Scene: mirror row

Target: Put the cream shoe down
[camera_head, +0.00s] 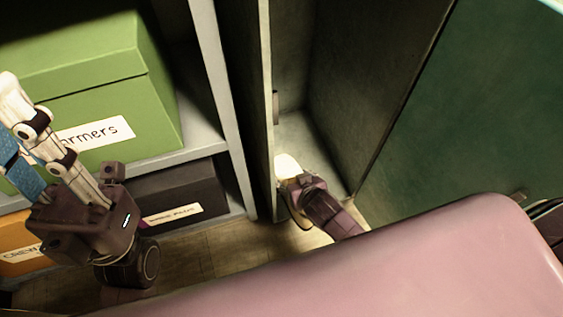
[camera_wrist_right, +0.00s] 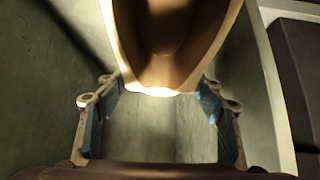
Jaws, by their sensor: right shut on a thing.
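The cream shoe (camera_head: 287,165) is inside the narrow, open locker (camera_head: 297,135), low down near its floor. My right gripper (camera_head: 296,184) is shut on it. In the right wrist view the shoe (camera_wrist_right: 168,45) points its brown inside toward the camera, and its near end sits between the two blue-padded fingers (camera_wrist_right: 158,105). Whether its sole touches the locker floor is hidden. My left gripper (camera_head: 18,125) is at the left, in front of the shelves, with no shoe seen in it. The view does not show its finger gap.
A green labelled box (camera_head: 90,75) stands on a grey shelf (camera_head: 190,140) at the left. A dark box (camera_head: 185,195) and an orange box (camera_head: 20,252) are below. The locker's side walls stand close around my right gripper. A green panel (camera_head: 470,100) is at the right.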

